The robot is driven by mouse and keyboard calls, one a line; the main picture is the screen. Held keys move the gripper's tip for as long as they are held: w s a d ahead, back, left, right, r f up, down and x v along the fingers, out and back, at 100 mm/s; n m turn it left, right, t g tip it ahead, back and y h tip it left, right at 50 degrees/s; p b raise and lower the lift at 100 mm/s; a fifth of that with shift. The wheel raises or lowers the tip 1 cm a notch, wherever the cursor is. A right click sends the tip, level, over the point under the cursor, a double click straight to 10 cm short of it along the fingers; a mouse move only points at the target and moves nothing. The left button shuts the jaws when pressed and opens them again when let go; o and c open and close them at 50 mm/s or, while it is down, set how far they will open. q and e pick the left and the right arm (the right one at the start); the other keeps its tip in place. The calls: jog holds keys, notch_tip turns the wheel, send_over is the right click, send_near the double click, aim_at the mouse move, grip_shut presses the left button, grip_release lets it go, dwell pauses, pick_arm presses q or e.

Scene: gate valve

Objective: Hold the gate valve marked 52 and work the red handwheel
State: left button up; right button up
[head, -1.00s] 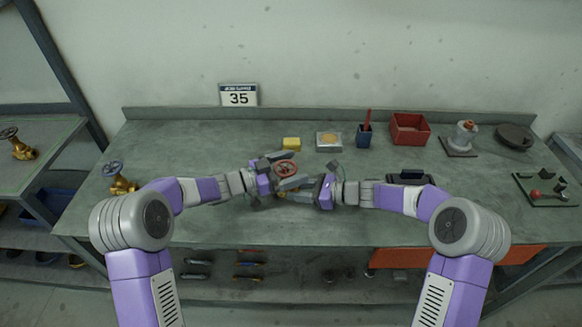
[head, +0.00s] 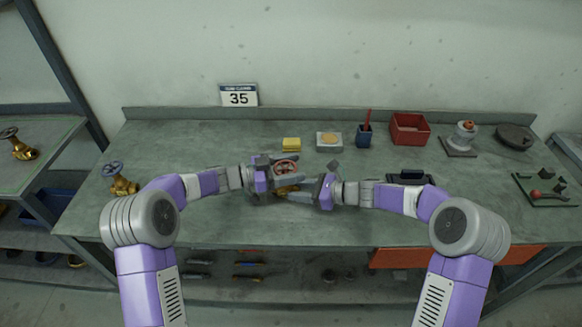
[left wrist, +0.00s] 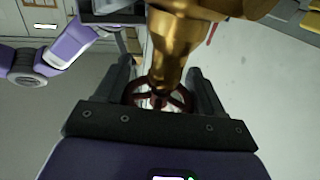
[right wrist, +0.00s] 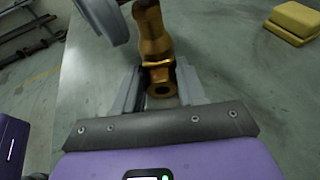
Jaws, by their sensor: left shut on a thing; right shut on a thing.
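The brass gate valve (right wrist: 155,45) is held above the workbench between my two grippers; no number 52 is readable on it. My left gripper (left wrist: 160,88) is shut on the handwheel, one finger on each side of the rim. My right gripper (right wrist: 160,88) is shut on the open pipe end of the valve's brass body. In the head view the fingers hide most of the body.
A second brass valve with a blue handwheel (head: 114,170) stands at the bench's left. A sign reading 35 (head: 239,96) is at the back. Behind my grippers are a yellow block (head: 291,144), a blue cup (head: 364,137) and a red bin (head: 410,129). The bench (head: 200,135) is clear at back left.

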pick_arm(q)
jog(key=shift+s+f+m+g+h, duration=0.15)
jog(key=shift+m+g, duration=0.55)
jog(key=shift+g, duration=0.4)
jog(key=shift+s+r+m+g+h, duration=0.15)
jog(key=shift+m+g, duration=0.55)
jog(key=shift+g, duration=0.4)
pick_arm(e)
jog(key=shift+f, duration=0.1)
pick_arm(q)
jog(key=shift+w+f, duration=0.1)
jog(key=o, duration=1)
jog(key=shift+o, duration=0.2)
jog(key=a, duration=1.2)
